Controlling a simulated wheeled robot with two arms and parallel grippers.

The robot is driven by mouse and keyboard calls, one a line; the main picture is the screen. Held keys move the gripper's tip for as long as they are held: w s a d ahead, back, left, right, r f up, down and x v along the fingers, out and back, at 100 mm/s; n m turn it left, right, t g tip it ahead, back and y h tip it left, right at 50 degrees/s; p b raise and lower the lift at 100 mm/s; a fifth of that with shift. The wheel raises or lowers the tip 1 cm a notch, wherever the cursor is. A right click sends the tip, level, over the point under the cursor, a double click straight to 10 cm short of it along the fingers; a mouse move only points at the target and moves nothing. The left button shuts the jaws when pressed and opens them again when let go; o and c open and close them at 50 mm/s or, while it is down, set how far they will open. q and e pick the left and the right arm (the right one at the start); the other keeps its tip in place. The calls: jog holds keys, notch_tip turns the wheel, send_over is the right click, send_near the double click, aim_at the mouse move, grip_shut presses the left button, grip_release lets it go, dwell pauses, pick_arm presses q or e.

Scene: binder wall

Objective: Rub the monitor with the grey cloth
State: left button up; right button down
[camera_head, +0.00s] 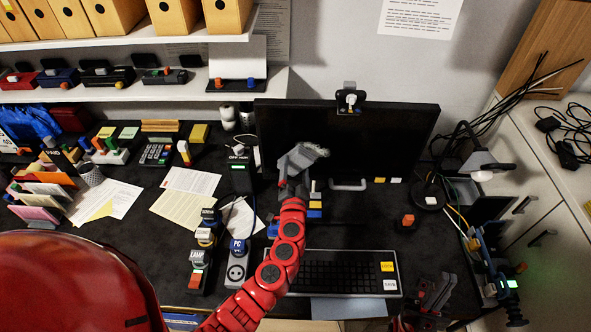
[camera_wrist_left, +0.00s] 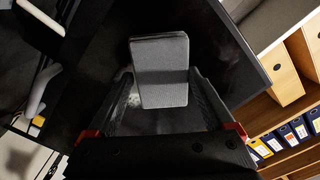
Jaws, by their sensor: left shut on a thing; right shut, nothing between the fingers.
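The black monitor (camera_head: 385,140) stands at the back of the desk, its dark screen facing me. My left gripper (camera_head: 298,163) is in front of the left part of the screen, shut on the grey cloth (camera_head: 313,150). In the left wrist view the grey cloth (camera_wrist_left: 160,55) is a folded pad sticking out between the fingers, with the dark monitor (camera_wrist_left: 205,40) behind it. I cannot tell whether the cloth touches the screen. My right gripper (camera_head: 434,294) is shut and empty, low at the right of the keyboard.
A webcam (camera_head: 349,99) sits on the monitor's top edge. The keyboard (camera_head: 335,272) lies in front, with a power strip (camera_head: 238,262) to its left. A desk lamp (camera_head: 480,165) and cables stand at the right. Shelves (camera_head: 130,85) with binders hang at the upper left.

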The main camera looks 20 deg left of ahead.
pick_arm(q)
jog(key=shift+b+x, duration=0.4)
jog(key=shift+x, duration=0.55)
